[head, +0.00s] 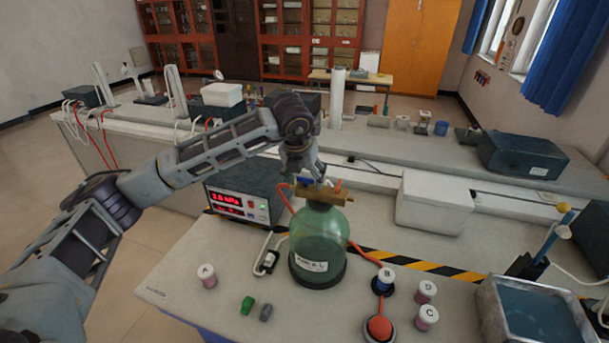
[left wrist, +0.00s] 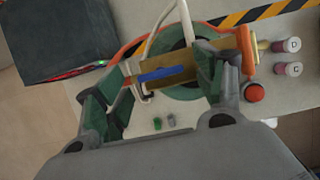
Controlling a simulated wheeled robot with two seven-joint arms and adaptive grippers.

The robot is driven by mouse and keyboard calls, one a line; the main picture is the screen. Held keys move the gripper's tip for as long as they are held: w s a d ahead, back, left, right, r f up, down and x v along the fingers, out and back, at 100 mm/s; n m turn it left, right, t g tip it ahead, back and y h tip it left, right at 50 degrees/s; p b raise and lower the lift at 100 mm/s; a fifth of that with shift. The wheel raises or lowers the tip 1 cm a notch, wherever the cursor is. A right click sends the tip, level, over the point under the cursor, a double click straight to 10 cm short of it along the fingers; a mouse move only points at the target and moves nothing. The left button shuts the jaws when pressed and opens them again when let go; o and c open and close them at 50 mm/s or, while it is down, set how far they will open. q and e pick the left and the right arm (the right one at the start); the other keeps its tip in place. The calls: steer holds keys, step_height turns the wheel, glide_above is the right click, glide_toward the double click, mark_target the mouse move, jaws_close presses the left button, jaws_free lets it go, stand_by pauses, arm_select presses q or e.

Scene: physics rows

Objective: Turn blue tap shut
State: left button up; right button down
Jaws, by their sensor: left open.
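The blue tap (left wrist: 162,74) is a flat blue lever on a brass block (left wrist: 185,62). In the left wrist view the lever lies nearly along the block, slightly tilted. In the head view the block (head: 322,194) sits on top of a green glass bottle (head: 318,240), and the blue tap (head: 304,182) is partly hidden by my gripper. My left gripper (head: 303,172) is open, pointing down just over the tap. In the left wrist view its fingers (left wrist: 162,68) stand on either side of the lever, with nothing gripped; contact cannot be told. My right gripper is not in view.
A pressure box with red digits (head: 234,204) stands left of the bottle. Orange hoses run from the block area. Lettered jars (head: 427,290), a red bulb (head: 380,327) and a metal tray (head: 530,310) are at right. Green and grey pieces (head: 248,304) lie in front.

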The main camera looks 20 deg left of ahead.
arm_select(q)
steer(key=c, duration=1)
